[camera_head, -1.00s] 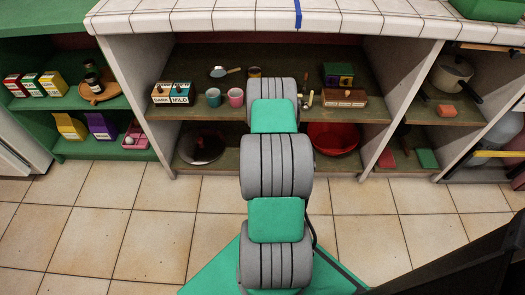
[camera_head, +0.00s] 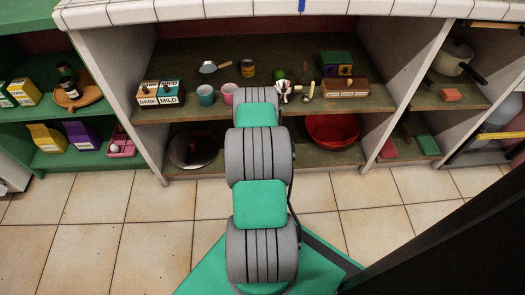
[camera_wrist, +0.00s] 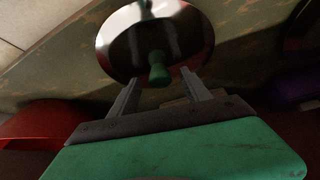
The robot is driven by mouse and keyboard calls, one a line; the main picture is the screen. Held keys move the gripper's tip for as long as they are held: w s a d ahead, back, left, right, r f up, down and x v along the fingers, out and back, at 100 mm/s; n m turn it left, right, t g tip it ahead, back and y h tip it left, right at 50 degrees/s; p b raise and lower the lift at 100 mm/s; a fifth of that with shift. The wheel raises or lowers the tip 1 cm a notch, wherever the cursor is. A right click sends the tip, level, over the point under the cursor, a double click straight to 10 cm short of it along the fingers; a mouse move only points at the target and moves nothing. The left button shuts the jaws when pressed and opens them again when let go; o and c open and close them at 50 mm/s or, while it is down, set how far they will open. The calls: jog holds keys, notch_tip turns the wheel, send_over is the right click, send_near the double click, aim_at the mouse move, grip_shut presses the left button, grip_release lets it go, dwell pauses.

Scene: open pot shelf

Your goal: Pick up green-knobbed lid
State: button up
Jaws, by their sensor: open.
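The lid is a shiny metal disc with a dark middle on the lower shelf in the head view (camera_head: 184,150). In the wrist view the lid (camera_wrist: 195,35) fills the top middle, and its green knob (camera_wrist: 158,66) points toward my gripper. My gripper (camera_wrist: 160,78) is open and empty, one finger on each side of the knob in the picture. I cannot tell whether the knob is fully between the fingertips; no contact shows. In the head view my arm hides the gripper.
A red bowl (camera_head: 333,130) stands on the same lower shelf, right of the lid; it also shows at the left in the wrist view (camera_wrist: 35,122). The upper shelf (camera_head: 230,45) above holds boxes, cups and small utensils. A white upright panel (camera_head: 118,100) bounds the bay at left.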

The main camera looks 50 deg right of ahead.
jog(key=shift+r, duration=0.1)
grip_shut()
dwell(0.4)
dwell(0.8)
